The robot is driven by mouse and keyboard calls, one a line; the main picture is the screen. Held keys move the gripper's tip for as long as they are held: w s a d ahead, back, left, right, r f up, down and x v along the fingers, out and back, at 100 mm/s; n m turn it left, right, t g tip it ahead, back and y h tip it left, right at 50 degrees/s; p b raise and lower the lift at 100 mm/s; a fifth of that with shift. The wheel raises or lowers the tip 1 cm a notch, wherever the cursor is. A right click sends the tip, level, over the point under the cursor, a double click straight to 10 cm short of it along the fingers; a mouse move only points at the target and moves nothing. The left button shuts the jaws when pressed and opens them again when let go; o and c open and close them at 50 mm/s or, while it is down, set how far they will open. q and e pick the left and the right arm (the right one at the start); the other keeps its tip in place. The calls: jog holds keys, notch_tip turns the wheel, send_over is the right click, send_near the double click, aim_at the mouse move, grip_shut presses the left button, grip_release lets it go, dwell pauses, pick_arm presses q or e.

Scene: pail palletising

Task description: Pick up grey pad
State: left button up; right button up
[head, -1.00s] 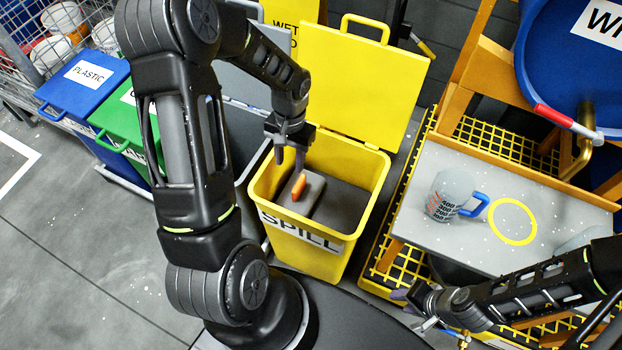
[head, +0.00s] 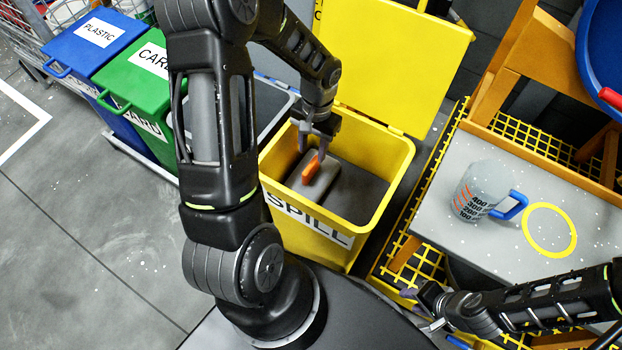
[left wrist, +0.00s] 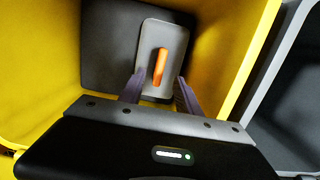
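The grey pad (head: 316,183) lies inside the yellow spill bin (head: 372,225), on a darker grey surface (head: 350,200). An orange handle (head: 312,166) stands on top of it. My left gripper (head: 311,155) reaches down into the bin just over the pad. In the left wrist view my left gripper (left wrist: 158,88) is open, its two fingers apart with the orange handle (left wrist: 160,68) ahead between them; the grey pad (left wrist: 164,40) lies beyond. Whether the fingers reach down to the handle's level is hard to tell. My right gripper (head: 425,305) is low at the right, empty.
The bin's yellow lid (head: 400,60) stands open behind it. Blue (head: 95,40) and green (head: 145,85) bins stand to the left. At the right a grey table (head: 520,190) carries a measuring jug (head: 475,190) and a yellow ring (head: 549,230).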

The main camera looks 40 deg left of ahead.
aim_at(311, 164)
pick_arm(q)
jog(key=shift+s+f+b, duration=0.15)
jog(key=shift+f+b, duration=0.15)
jog(key=shift+f, duration=1)
jog(key=f, duration=0.1)
jog(key=f+b, duration=0.1)
jog(key=f, duration=0.3)
jog(key=shift+s+d+f, duration=0.1)
jog(key=shift+s, duration=0.2)
grip_shut()
dwell(0.9)
